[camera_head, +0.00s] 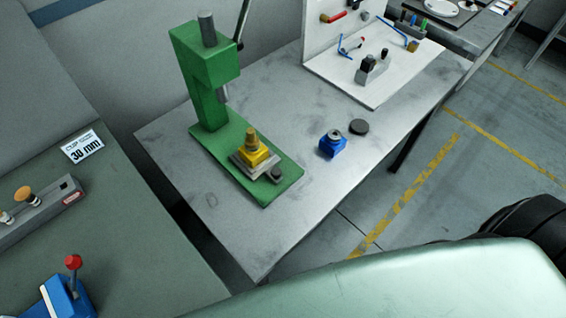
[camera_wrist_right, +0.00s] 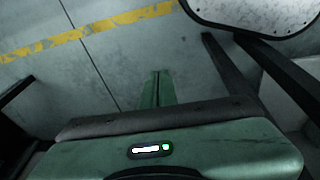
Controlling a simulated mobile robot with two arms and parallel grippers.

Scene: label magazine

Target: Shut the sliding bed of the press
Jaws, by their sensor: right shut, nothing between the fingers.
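The green press (camera_head: 205,85) stands on the grey workbench, with a grey ram hanging from its head and a dark lever at its upper right. Its sliding bed (camera_head: 241,166) is a pale plate on the green base, out in front of the column and not under the ram. A yellow stepped block (camera_head: 254,152) sits on the bed, and a small dark grey knob (camera_head: 277,174) is at its front right. My right gripper (camera_wrist_right: 158,76) is shut and empty over the floor, away from the press. My left gripper is not in view.
A blue block (camera_head: 332,145) with a grey top and a dark disc (camera_head: 359,127) lie right of the press. A white board (camera_head: 350,70) with tools stands at the back. A green-grey bench (camera_head: 140,240) with a 30 mm sign (camera_head: 83,147) is at left. The bench front is clear.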

